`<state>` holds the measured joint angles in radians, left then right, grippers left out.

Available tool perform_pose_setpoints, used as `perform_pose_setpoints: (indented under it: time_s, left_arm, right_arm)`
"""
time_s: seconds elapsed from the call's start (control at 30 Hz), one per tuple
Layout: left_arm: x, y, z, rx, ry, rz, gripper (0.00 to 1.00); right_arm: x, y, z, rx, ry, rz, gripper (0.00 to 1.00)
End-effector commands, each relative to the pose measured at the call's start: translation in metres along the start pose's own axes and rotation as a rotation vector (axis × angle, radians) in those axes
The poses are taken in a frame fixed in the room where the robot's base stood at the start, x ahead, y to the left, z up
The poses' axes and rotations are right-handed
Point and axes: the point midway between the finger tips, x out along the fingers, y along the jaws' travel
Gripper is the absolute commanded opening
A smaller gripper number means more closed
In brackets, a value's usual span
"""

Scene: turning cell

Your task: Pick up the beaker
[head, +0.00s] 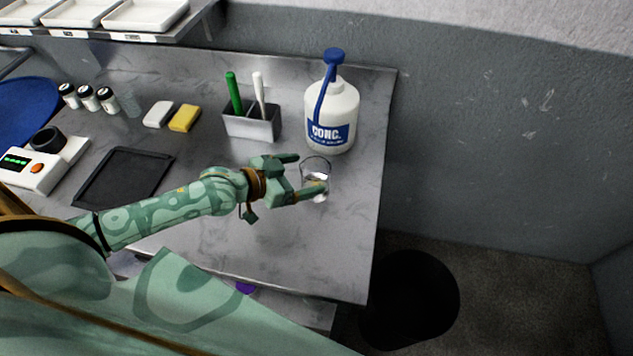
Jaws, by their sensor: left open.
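A clear glass beaker (317,168) stands on the grey metal table near its right side, just in front of the white bottle. My left gripper (311,173) is open and reaches the beaker from the left. One fingertip is by the beaker's far left side and the other overlaps its lower near part in the picture. I cannot tell whether the fingers touch the glass. The beaker's lower part is partly hidden by the near finger. My right gripper is not in view.
The white bottle (333,112) with a blue pump stands close behind the beaker. A metal holder (252,124) with green and white handles is behind the gripper. A black tray (124,178) and a scale (35,168) lie left. The front right tabletop is clear.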

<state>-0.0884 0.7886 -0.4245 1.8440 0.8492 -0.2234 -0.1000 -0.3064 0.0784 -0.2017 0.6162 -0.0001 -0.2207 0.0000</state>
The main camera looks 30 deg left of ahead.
Motion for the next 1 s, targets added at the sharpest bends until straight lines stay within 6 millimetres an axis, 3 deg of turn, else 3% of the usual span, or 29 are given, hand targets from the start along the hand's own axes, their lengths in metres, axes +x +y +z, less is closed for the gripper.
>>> perform_pose_setpoints:
  time_s: [0.17, 0.43, 0.73, 0.77, 0.93, 1.0]
  left_arm:
    - [0.014, 0.0, -0.001, -0.001, 0.002, 0.0, 0.88]
    - [0.055, 0.0, -0.002, -0.002, 0.002, 0.001, 0.88]
    - [0.062, 0.001, -0.003, 0.001, -0.001, 0.002, 0.88]
    - [0.061, 0.001, -0.003, 0.001, 0.0, 0.002, 0.82]
    - [0.061, 0.001, -0.003, 0.0, 0.0, 0.001, 0.35]
    - [0.061, 0.001, -0.003, 0.0, 0.001, 0.001, 0.29]
  right_arm:
    - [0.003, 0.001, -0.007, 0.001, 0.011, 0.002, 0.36]
    - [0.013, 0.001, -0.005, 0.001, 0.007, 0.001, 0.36]
    - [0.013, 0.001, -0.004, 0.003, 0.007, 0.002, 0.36]
    - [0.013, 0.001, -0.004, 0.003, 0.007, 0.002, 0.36]
    - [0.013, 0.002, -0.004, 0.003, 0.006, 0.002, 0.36]
    - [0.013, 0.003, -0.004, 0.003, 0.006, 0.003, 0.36]
